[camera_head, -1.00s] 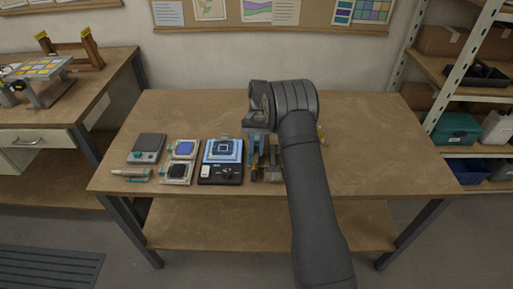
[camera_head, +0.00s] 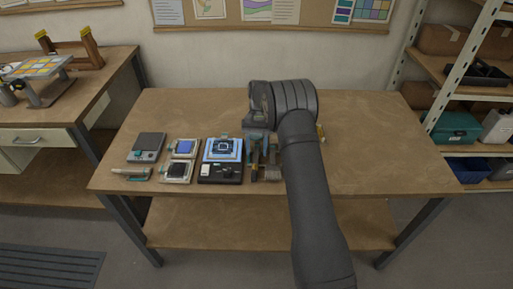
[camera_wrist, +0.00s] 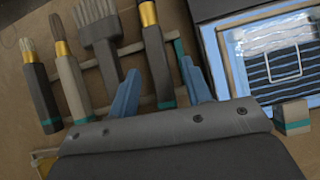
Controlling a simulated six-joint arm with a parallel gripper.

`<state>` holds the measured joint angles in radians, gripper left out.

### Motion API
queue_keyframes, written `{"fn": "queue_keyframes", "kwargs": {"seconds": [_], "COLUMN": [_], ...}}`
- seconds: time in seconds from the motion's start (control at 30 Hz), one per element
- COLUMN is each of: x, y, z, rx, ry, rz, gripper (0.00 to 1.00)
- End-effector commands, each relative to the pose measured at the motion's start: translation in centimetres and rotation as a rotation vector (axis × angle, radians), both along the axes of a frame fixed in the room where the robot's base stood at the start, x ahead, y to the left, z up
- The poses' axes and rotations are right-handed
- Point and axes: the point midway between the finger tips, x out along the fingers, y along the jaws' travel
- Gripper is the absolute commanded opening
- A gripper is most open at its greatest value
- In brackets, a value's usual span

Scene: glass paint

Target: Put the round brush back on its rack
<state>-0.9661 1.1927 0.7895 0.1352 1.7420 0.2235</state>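The brush rack (camera_head: 268,178) lies near the front middle of the table, partly hidden by my arm. In the wrist view its thin wooden rails (camera_wrist: 90,64) run under several brushes. My gripper (camera_wrist: 158,78) has two blue fingers spread apart. A dark-handled brush with a gold ferrule (camera_wrist: 154,50) lies between them, with gaps visible beside its handle; its bristles are out of frame. It lies across the rack rails, roughly parallel to the other brushes.
A blue-framed glass panel (camera_head: 222,150) stands just left of the rack, with a black tray (camera_head: 220,174) in front. Small ink pads (camera_head: 184,147) and a grey device (camera_head: 146,146) are farther left.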

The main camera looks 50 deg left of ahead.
Motion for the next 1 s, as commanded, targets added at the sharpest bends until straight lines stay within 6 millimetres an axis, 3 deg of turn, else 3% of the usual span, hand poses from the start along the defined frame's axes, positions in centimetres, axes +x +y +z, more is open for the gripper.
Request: {"fn": "queue_keyframes", "kwargs": {"seconds": [0.27, 0.7, 1.0], "x": [0.3, 2.8, 3.2], "y": [0.3, 2.5, 2.8], "z": [0.5, 5.3, 6.2], "rx": [0.002, 0.002, 0.000], "ry": [-0.001, -0.001, 0.000], "rz": [-0.001, 0.001, 0.000], "gripper": [0.45, 0.45, 0.45]}}
